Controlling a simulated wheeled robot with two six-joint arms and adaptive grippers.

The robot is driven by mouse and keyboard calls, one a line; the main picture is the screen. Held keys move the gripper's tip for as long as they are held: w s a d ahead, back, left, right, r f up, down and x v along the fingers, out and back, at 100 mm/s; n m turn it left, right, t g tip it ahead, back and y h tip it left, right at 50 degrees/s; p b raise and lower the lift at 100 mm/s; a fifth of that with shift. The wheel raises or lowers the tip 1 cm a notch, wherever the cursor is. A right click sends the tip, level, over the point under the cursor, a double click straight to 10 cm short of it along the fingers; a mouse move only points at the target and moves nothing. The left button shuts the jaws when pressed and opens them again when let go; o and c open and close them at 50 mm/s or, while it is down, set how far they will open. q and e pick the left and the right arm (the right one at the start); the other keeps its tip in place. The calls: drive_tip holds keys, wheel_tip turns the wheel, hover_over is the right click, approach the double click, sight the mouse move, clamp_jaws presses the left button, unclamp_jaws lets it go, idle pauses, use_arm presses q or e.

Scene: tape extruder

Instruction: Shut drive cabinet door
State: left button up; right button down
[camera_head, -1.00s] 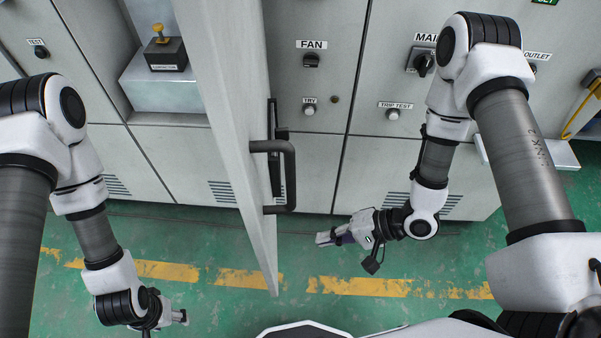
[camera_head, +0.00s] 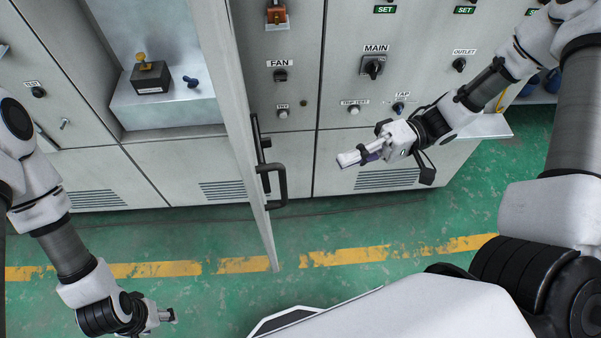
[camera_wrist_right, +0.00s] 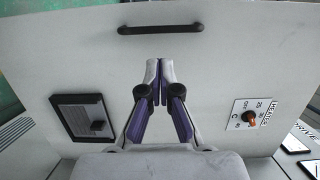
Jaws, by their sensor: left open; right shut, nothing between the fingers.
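The drive cabinet door (camera_head: 226,95) stands open and shows almost edge-on in the head view, jutting out from the cabinet front. Its black bar handle (camera_head: 280,186) is on its right face near the free edge. My right gripper (camera_head: 345,159) is shut and empty to the right of the door, pointing left at it. In the right wrist view its closed fingertips (camera_wrist_right: 160,68) are in front of a pale panel with a black handle (camera_wrist_right: 160,28); contact cannot be told. My left gripper (camera_head: 170,315) is open and empty, low on the left over the floor.
Knobs such as MAIN (camera_head: 373,66) stick out from the right panel. The green floor (camera_head: 370,225) is clear.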

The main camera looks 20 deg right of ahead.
drive_tip(key=a+p, duration=0.1)
drive_tip(key=a, duration=0.9)
drive_tip(key=shift+s, duration=0.45)
drive_tip(key=shift+w+a, duration=0.1)
drive_tip(key=shift+w, duration=0.05)
